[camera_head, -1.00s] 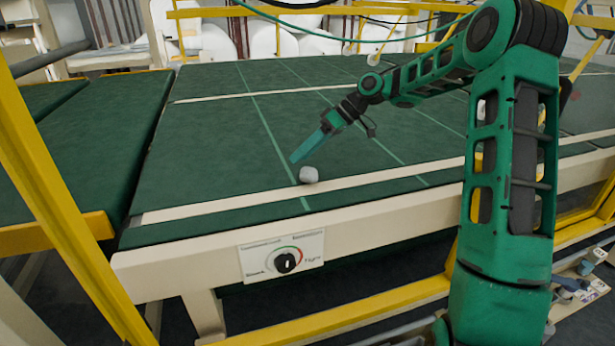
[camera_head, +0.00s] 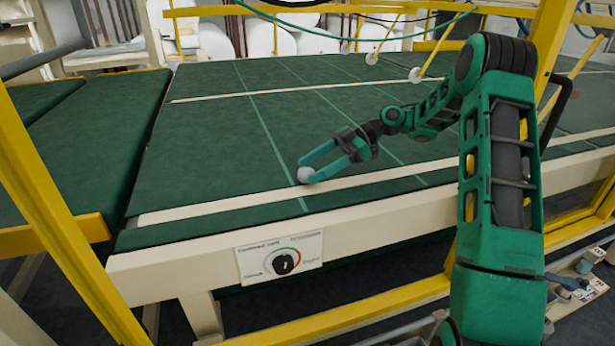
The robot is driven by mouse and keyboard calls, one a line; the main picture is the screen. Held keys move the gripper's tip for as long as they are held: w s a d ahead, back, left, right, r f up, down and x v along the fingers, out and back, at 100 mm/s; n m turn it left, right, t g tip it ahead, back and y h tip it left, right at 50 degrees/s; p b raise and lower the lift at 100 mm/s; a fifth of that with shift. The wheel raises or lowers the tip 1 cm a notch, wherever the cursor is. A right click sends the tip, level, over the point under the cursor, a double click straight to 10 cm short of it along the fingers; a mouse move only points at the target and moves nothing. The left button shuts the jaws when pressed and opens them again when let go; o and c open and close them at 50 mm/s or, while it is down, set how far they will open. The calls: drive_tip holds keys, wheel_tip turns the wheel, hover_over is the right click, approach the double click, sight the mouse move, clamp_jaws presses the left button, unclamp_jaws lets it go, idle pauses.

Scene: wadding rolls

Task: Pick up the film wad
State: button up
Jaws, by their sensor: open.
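The film wad (camera_head: 305,174) is a small, round, whitish lump on the green table surface, close to the cream strip near the front edge. My gripper (camera_head: 305,170) comes in low from the right with its two teal fingers spread apart. The wad is at the fingertips, between them or just at their ends. I cannot tell whether either finger touches it. The near finger's tip hides a small part of the wad.
The green table (camera_head: 220,133) has cream strips and thin light green lines, and is otherwise clear around the wad. A dial panel (camera_head: 281,259) is on its cream front rail. A yellow post (camera_head: 55,210) stands at left. White rolls (camera_head: 265,38) are behind the table.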

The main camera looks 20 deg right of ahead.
sight(299, 173)
drive_tip(key=shift+r+x, duration=0.1)
drive_tip(key=shift+x, duration=1.4)
drive_tip(key=shift+r+x, duration=0.15)
drive_tip(key=shift+x, duration=1.4)
drive_tip(key=shift+w+a, duration=0.1)
drive_tip(key=c, duration=1.1)
